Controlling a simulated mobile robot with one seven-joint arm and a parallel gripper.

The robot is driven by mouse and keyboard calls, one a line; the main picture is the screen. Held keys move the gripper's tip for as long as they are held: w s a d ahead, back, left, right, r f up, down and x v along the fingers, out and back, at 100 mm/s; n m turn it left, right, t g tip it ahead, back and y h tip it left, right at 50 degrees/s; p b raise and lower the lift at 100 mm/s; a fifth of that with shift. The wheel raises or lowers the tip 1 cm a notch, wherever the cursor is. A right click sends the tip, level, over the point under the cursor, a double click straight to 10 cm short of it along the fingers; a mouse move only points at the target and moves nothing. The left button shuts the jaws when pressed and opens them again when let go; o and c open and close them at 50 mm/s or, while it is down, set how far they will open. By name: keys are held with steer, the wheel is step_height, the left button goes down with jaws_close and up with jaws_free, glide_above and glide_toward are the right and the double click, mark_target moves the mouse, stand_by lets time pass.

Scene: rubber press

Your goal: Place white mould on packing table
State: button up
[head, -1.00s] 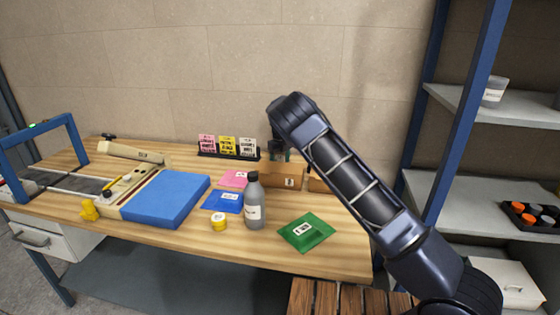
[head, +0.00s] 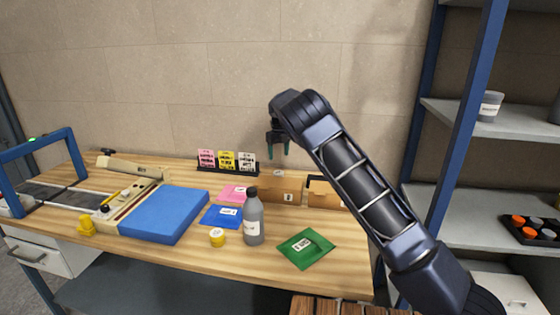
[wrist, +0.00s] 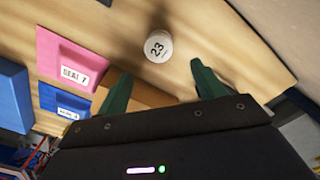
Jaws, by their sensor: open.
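A small round white piece marked 23 (wrist: 158,46), which looks like the white mould, stands on the wooden table (head: 180,262). In the head view its top (head: 279,173) shows just behind a brown box. My gripper (head: 278,151) is open and empty above it, with the green fingers pointing down and apart from it. In the wrist view the two fingertips (wrist: 160,78) are spread, and the white piece lies beyond the gap between them, touching neither.
Brown boxes (head: 282,190) stand in front of the white piece. A card rack (head: 227,160), pink, blue and green packets (head: 306,249), a grey bottle (head: 253,218), a yellow jar (head: 217,237) and a blue block (head: 165,215) share the table. A blue-framed shelf (head: 470,118) stands right.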

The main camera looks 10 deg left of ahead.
steer(key=s+d+r+n+y, duration=0.1)
steer(key=d+r+n, duration=0.1)
steer(key=d+r, duration=0.6)
steer(key=s+d+r+n+y, duration=0.15)
steer(key=d+r, duration=0.25)
steer(key=d, duration=0.9)
steer(key=s+d+r+n, duration=0.3)
steer(key=s+d+r, duration=0.1)
steer(key=d, duration=0.3)
steer(key=s+d+r+n, duration=0.4)
steer(key=s+d, duration=0.1)
steer(key=d, duration=0.2)
steer(key=s+d+r+n+t, duration=0.1)
steer(key=s+d+r+n, duration=0.1)
steer(key=s+d+n, duration=0.5)
steer(key=s+d+r+n+t, duration=0.15)
steer(key=s+d, duration=0.35)
steer(key=s, duration=0.7)
steer(key=s+d+f+n, duration=0.1)
steer(key=s+f+n, duration=0.1)
steer(key=s, duration=0.4)
steer(key=s+d+f+n+t+h, duration=0.1)
steer(key=s+d+f+n, duration=0.1)
steer(key=s, duration=0.4)
steer(key=s+d+f+n+t+h, duration=0.1)
steer(key=s+d+f+n, duration=0.1)
steer(key=s+n, duration=0.2)
steer(key=s, duration=0.2)
steer(key=shift+s, duration=0.3)
